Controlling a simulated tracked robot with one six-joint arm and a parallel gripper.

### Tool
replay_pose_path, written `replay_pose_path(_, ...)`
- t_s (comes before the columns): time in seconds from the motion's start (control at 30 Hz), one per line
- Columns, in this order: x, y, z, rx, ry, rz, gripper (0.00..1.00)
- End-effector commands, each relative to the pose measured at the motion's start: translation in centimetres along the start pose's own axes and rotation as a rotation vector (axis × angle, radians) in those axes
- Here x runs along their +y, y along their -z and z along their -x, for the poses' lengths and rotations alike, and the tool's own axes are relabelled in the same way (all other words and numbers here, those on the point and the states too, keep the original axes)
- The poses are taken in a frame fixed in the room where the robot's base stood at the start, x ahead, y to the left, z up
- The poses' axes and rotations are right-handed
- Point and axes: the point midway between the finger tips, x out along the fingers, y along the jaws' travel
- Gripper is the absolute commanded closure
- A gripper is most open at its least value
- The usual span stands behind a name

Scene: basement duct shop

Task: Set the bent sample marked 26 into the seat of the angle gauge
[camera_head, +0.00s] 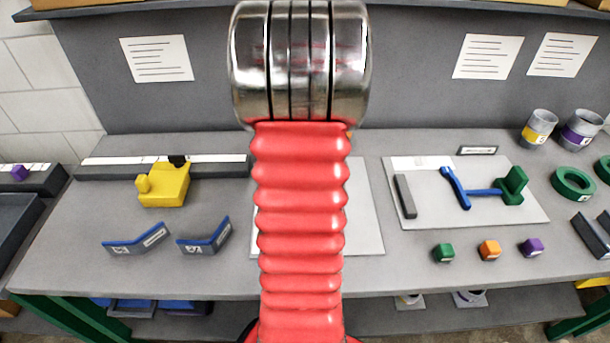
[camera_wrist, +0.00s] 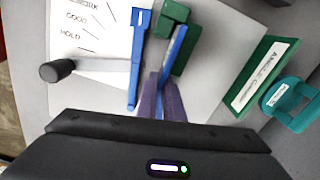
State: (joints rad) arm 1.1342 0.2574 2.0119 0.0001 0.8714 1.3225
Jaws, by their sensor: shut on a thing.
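In the wrist view my gripper (camera_wrist: 160,92) has purple fingers. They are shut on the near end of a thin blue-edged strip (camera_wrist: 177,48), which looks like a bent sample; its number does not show. Its far end lies beside green blocks (camera_wrist: 174,12) of the gauge. I cannot tell whether it rests in the seat or is above it. The gauge's blue lever (camera_wrist: 136,70) lies left of the strip, beside a white sheet (camera_wrist: 85,20) with printed words. A green-framed label (camera_wrist: 264,76) stands at right. In the head view my red arm hides the gripper.
Two grey blue-edged bent samples (camera_head: 137,238) (camera_head: 205,238) stand on the bench left of my arm, near a yellow block (camera_head: 166,186). At right are a board (camera_head: 430,214) with blue and green parts, small cubes (camera_head: 489,250) and a green ring (camera_head: 573,183).

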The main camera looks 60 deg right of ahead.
Motion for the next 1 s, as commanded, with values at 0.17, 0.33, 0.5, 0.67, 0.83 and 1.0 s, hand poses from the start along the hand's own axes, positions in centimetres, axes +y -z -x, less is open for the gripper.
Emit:
replay_pose_path(0.17,0.0,0.0,0.0,0.000,0.000,0.000,0.81)
replay_pose_path(0.33,0.0,0.0,0.0,0.000,0.000,-0.001,0.71)
replay_pose_path(0.5,0.0,0.0,0.0,0.000,-0.001,-0.001,0.71)
replay_pose_path(0.67,0.0,0.0,0.2,0.000,0.000,-0.001,0.71)
replay_pose_path(0.83,-0.1,0.0,1.7,0.001,0.002,-0.001,0.71)
replay_pose_path(1.0,-0.1,0.0,4.4,0.001,0.004,-0.001,0.71)
